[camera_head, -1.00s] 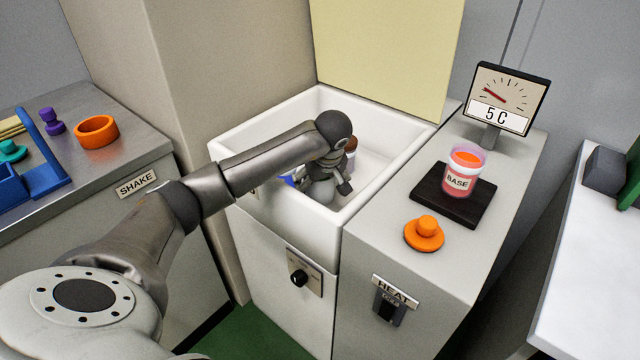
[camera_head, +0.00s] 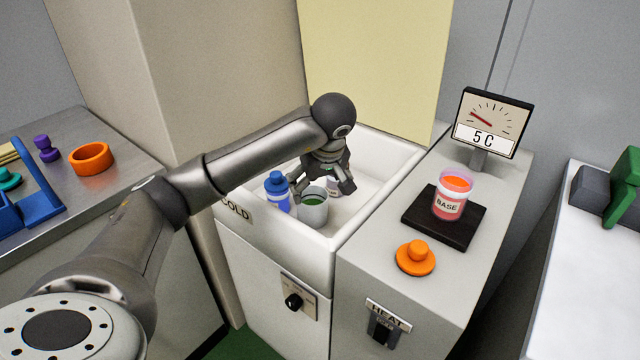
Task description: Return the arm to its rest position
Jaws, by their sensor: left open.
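My left arm reaches in from the left over the white basin marked COLD (camera_head: 367,218). My left gripper (camera_head: 322,190) points down into the basin, with its fingers open. A grey cup with green contents (camera_head: 313,209) stands just in front of the fingers. A blue bottle (camera_head: 277,192) stands to the left of the gripper. A whitish container partly shows behind the fingers, mostly hidden by them. I cannot tell whether a finger touches the cup. My right gripper is not in view.
Right of the basin, a BASE jar (camera_head: 452,196) with orange contents stands on a black plate (camera_head: 420,221). An orange knobbed lid (camera_head: 415,257) lies in front. A dial display (camera_head: 492,124) reads 5 C. At left, the SHAKE counter holds an orange ring (camera_head: 92,158) and a blue rack (camera_head: 38,205).

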